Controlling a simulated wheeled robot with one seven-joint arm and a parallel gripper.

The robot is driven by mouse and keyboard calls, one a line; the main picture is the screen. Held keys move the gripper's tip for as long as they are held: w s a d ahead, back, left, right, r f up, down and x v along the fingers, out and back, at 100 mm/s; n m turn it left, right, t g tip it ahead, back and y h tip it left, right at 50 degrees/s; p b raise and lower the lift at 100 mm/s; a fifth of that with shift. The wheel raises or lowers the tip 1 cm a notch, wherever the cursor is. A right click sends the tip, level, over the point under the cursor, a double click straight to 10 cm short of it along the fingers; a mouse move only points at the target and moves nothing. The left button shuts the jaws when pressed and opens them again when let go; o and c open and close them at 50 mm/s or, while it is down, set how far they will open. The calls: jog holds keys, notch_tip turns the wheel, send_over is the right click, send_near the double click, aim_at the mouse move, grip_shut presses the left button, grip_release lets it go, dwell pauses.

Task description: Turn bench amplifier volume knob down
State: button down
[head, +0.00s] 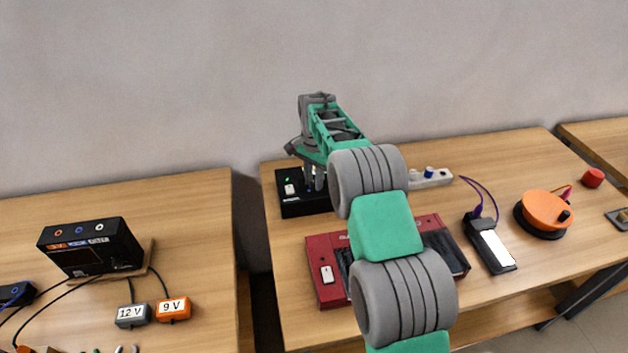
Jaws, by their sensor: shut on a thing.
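The bench amplifier looks to be the black box (292,207) at the back left of the right-hand table, with a white switch and a small green light on its top. My gripper (314,180) points down over the right part of this box. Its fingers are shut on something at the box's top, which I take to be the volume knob. The knob itself is mostly hidden by the fingers and my arm, so its setting cannot be read.
A red device (322,294) lies under my arm. A white power strip (432,179), a black device with a white panel (491,246) and an orange round device (545,210) stand to the right. A black power box (92,247) stands on the left table, beyond a gap.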

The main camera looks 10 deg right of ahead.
aim_at(314, 182)
jog(key=n, duration=0.4)
jog(key=shift+n, duration=0.3)
jog(key=n, duration=0.3)
jog(key=shift+n, duration=0.3)
jog(key=n, duration=0.4)
jog(key=shift+n, duration=2.2)
jog(key=c, duration=1.2)
grip_release()
jog(key=shift+o, duration=0.2)
notch_tip(314, 182, up, 8)
jog(key=shift+f+b, duration=0.1)
jog(key=shift+b, duration=0.55)
